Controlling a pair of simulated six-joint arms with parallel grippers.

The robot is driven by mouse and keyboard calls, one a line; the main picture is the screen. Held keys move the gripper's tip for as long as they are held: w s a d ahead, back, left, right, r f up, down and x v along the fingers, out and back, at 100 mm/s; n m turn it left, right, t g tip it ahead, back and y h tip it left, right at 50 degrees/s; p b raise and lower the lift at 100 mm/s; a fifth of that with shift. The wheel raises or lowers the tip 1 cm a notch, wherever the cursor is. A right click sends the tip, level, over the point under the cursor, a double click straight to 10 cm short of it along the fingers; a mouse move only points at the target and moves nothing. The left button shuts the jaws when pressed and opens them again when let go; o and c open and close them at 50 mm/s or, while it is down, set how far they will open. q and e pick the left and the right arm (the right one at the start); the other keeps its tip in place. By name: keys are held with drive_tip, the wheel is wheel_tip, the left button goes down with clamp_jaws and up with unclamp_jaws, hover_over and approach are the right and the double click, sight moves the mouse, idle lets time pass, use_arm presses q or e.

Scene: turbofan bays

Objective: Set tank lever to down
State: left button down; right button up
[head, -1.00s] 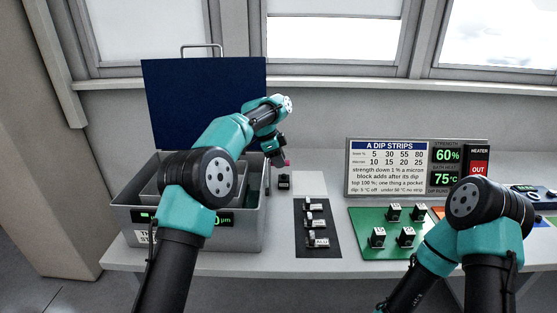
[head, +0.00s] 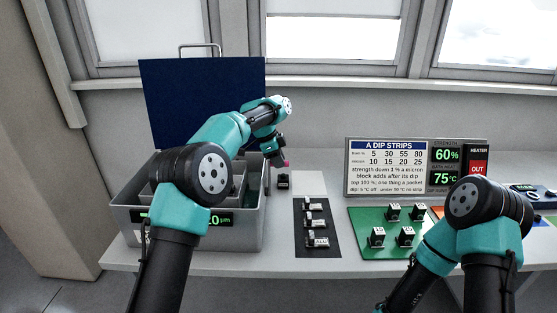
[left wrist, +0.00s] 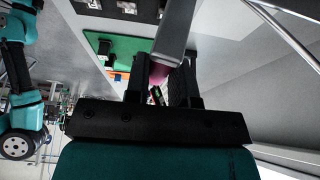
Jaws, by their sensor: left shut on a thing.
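The grey tank (head: 255,232) stands at the left of the bench with its dark blue lid (head: 200,95) raised. My left gripper (head: 281,159) is just beyond the tank's right side, shut on the pink grip (head: 287,164) of what looks like the tank lever. In the left wrist view the pink grip (left wrist: 159,73) sits between my two dark fingers (left wrist: 160,85), at the end of a grey bar (left wrist: 176,32). The lever's pivot and its exact angle are hidden. My right arm is at the lower right of the head view; its gripper is out of frame.
A small black block (head: 284,181) sits just below the gripper. A dark strip (head: 303,248) with several blocks and a green board (head: 365,250) with several more lie to the right. A display panel (head: 388,167) stands behind them. A pale patch (head: 312,182) is bare.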

use_arm(q)
drive_tip(key=s+f+m+t, duration=0.1)
drive_tip(key=s+f+t, duration=0.3)
drive_tip(key=s, duration=0.4)
drive_tip(key=shift+s+d+f+t, duration=0.25)
drive_tip(key=shift+s+f+t, duration=0.05)
drive_tip(key=shift+t, duration=0.3)
idle(0.7)
drive_tip(key=c, duration=1)
unclamp_jaws()
drive_tip(key=shift+o, duration=0.2)
drive_tip(key=shift+r, duration=0.1)
drive_tip(key=v, duration=1.7)
drive_tip(key=shift+r, duration=0.15)
drive_tip(key=shift+c, duration=0.3)
